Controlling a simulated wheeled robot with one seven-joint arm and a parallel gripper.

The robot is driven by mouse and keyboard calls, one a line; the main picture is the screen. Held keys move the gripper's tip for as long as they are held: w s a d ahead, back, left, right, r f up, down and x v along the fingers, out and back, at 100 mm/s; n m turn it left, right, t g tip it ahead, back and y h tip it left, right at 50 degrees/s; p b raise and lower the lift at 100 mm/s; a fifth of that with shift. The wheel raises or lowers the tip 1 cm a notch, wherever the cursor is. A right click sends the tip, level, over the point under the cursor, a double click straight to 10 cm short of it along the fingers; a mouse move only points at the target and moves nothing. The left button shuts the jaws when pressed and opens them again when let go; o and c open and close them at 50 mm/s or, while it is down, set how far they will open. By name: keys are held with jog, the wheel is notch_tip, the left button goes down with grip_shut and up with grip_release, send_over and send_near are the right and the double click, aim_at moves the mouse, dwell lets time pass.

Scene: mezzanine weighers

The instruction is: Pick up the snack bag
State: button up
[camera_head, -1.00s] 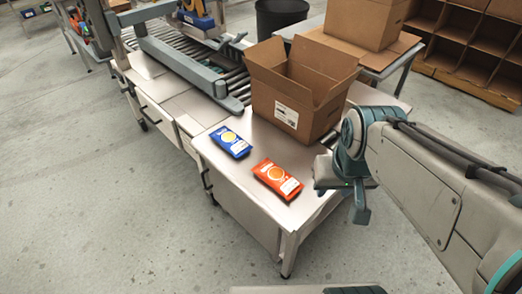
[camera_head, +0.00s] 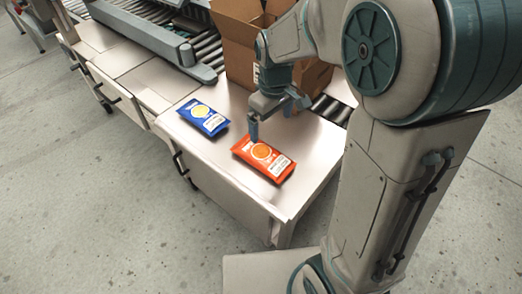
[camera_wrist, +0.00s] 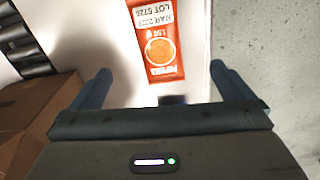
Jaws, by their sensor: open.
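An orange-red snack bag (camera_head: 263,158) with a round orange picture and a white label lies flat on the metal table top (camera_head: 225,152). A blue snack bag (camera_head: 204,117) lies to its left and a little farther back. My gripper (camera_head: 276,117) is above the table just behind the orange-red bag. In the wrist view the orange-red bag (camera_wrist: 157,42) lies ahead of the fingers, in the gap between them. My gripper (camera_wrist: 155,88) is open and empty, its two blue fingers spread wide.
An open cardboard box (camera_head: 240,42) stands behind my gripper, and its side also shows at the left of the wrist view (camera_wrist: 40,120). A roller conveyor (camera_head: 195,40) with a grey frame runs at the back left. The table's front corner is clear.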

jog(key=n+b, duration=0.1)
send_over(265, 153)
notch_tip(265, 153, down, 4)
jog(key=f, duration=0.4)
jog(key=f+b, duration=0.1)
jog(key=f, duration=0.2)
jog(key=shift+s+a+f, duration=0.1)
jog(key=shift+s, duration=0.2)
jog(key=shift+w+f+b, duration=0.15)
jog(key=shift+f+b, duration=0.2)
jog(key=shift+f, duration=1.2)
jog(key=shift+w+f+b, duration=0.1)
jog(key=shift+f+b, duration=0.2)
jog(key=shift+f, duration=1.2)
jog(key=shift+c, duration=0.3)
jog(key=c, duration=0.8)
